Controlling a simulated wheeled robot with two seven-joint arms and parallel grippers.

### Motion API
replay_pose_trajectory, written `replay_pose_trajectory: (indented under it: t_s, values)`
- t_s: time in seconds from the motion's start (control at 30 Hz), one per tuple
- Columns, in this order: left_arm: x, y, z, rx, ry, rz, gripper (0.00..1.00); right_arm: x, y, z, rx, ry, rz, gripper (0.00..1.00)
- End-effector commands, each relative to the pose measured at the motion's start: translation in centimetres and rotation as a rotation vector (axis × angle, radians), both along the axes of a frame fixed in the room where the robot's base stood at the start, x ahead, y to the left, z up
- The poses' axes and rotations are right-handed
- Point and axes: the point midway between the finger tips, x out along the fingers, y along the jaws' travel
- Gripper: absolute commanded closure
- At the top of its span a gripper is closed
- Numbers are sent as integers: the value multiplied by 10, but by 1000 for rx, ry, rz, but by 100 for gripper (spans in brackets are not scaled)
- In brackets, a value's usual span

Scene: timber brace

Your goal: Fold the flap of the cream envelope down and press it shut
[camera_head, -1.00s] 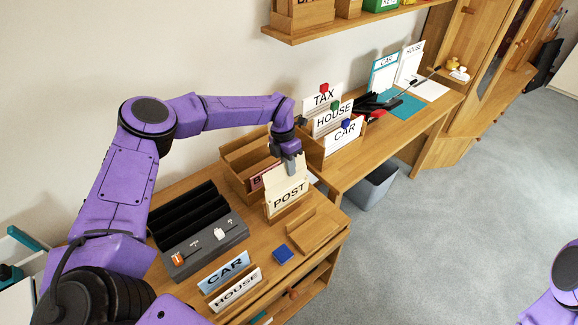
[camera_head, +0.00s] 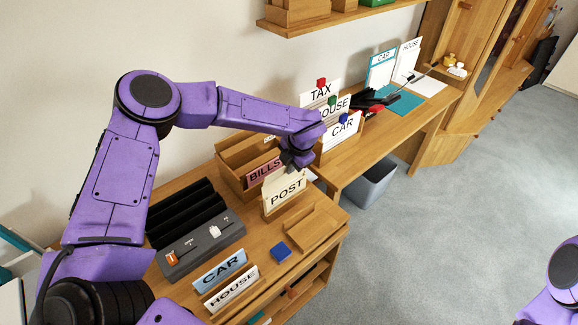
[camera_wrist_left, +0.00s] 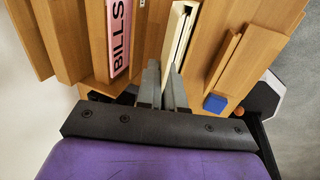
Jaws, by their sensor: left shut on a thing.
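The cream envelope (camera_head: 270,185) stands upright in the wooden stand labelled POST (camera_head: 287,192). My left gripper (camera_head: 296,166) is at the envelope's upper right edge and covers part of it. In the left wrist view the envelope (camera_wrist_left: 182,32) shows edge-on as pale layers, its near end at the fingertips. The left gripper (camera_wrist_left: 164,78) is shut on the envelope at its top, with the fingers close together. The flap's exact fold is hidden by the gripper and wrist. Only part of my right arm shows at the lower right, without its gripper.
The BILLS card (camera_head: 264,170) stands in a wooden rack close behind the envelope. A low wooden tray (camera_head: 313,228) and a blue block (camera_head: 281,252) lie in front. A grey device (camera_head: 205,242) is to the left. TAX, HOUSE and CAR cards stand behind on the right.

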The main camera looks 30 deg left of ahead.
Motion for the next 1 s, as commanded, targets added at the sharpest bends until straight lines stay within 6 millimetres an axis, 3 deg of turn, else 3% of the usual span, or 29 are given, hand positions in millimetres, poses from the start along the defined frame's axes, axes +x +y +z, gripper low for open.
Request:
replay_pose_trajectory:
  t_s: [0.67,0.77,1.0]
  values:
    - [-1,-3,-1,73,-30,0,100,0,0,-5,0,0,0,57]
    - [-1,-3,-1,73,-30,0,71,0,0,-5,0,0,0,57]
    - [-1,-3,-1,72,-30,0,71,0,0,-5,0,0,0,57]
